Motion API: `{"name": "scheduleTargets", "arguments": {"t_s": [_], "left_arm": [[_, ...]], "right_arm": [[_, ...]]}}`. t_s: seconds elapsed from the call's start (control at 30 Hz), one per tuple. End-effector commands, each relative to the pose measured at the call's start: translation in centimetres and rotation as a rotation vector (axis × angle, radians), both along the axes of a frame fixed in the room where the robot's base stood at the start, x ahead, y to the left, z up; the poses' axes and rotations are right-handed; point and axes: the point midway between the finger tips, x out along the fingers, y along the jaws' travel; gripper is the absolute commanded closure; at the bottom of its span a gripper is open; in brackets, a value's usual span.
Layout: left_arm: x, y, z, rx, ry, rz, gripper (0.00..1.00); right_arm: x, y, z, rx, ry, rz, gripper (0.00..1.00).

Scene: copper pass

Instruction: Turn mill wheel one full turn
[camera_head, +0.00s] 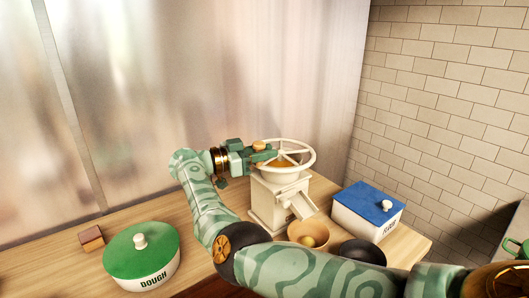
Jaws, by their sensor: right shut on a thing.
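The mill (273,205) is a cream body with a sloping chute, standing on the wooden counter. The mill wheel (313,157), a cream ring with spokes, lies roughly level on top, over a hopper with something orange-brown in it. A small tan knob (259,146) shows at the wheel's left side. My right gripper (262,154) is at this left side, its green fingers shut at the knob. The fingers partly hide the knob and the rim there. My left gripper is not in view.
A tan bowl (300,233) with a yellowish ball stands below the chute, beside a dark bowl (362,251). A white box with a blue lid (367,201) stands right. A green-lidded DOUGH pot (140,254) and a small brown block (91,238) are left. My right arm crosses the front.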

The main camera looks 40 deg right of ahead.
Motion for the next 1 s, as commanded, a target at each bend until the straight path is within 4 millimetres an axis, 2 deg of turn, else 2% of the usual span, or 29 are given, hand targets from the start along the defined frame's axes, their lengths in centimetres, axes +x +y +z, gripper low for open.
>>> {"name": "scheduleTargets", "arguments": {"t_s": [0.27, 0.3, 0.37, 0.4, 0.67, 0.77, 0.87, 1.0], "left_arm": [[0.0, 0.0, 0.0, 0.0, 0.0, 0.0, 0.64], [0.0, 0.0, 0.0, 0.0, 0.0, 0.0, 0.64], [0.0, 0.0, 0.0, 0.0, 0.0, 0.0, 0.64], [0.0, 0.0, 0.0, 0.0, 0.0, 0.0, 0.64], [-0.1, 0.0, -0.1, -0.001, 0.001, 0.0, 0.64], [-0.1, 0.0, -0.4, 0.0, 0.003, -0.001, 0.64], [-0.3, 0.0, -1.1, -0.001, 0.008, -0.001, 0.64], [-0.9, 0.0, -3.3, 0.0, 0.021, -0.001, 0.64]], "right_arm": [[0.0, 0.3, -0.5, 0.011, 0.001, 0.002, 1.0], [0.0, 0.3, -0.5, 0.011, 0.001, 0.002, 0.74], [0.0, 0.3, -0.5, 0.01, 0.002, 0.002, 0.57], [0.0, 0.2, -0.4, 0.009, 0.002, 0.002, 0.56], [0.0, 0.2, -0.2, 0.004, 0.0, 0.001, 0.56], [0.3, 0.8, -0.3, 0.004, 0.001, 0.002, 0.56], [0.7, 2.4, -0.5, 0.005, 0.001, 0.004, 0.56], [1.8, 5.9, -1.0, 0.004, 0.001, 0.008, 0.56]]}}
